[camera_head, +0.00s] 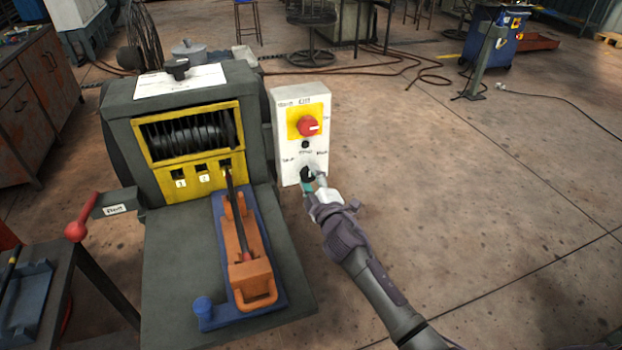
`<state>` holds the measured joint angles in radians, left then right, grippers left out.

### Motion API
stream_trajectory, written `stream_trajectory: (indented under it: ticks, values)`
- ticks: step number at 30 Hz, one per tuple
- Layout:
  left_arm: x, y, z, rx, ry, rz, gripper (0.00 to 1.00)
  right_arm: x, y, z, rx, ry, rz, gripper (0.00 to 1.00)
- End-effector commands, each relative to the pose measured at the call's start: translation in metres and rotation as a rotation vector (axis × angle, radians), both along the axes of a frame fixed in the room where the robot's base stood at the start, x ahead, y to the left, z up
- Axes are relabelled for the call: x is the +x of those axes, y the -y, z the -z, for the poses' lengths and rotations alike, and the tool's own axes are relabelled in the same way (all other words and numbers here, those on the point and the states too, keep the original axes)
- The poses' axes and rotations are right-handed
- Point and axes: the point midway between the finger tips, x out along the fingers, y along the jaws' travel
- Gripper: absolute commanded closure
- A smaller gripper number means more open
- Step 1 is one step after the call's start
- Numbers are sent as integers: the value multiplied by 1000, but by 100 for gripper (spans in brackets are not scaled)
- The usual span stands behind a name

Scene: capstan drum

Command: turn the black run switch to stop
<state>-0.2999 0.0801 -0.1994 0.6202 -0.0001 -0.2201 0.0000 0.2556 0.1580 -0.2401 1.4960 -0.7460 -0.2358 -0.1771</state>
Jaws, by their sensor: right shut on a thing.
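The black run switch (305,173) is low on the front of a white control box (291,129), to the right of the capstan machine. My right gripper (313,178) is at this switch and shut on it, and its fingers hide most of the knob. Which way the switch points cannot be told. A red rotary switch (308,126) on a yellow plate sits higher on the same box, clear of the gripper. My left gripper is not in view.
The capstan machine (245,103) has a yellow-framed drum window. An orange tool (247,275) lies in a blue tray on its front deck. A lever with a red ball (75,231) sticks out at the left. Open floor (480,200) lies to the right.

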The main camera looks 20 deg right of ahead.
Motion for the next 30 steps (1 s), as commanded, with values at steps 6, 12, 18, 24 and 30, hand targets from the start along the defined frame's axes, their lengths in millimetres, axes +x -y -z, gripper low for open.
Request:
stream_trajectory:
  ticks: [6, 12, 18, 24, 30]
  values:
    - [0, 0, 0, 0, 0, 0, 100, 0, 0, 1, -2, -1, 0, 90]
    - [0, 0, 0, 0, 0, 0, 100, 0, -1, 1, -1, -2, -1, 44]
    - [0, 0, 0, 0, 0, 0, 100, 0, 0, 0, -1, -1, 0, 30]
    - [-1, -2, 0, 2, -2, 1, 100, -1, 0, 0, 0, -1, 0, 30]
    - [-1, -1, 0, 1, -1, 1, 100, -24, 1, 2, 0, -3, 0, 30]
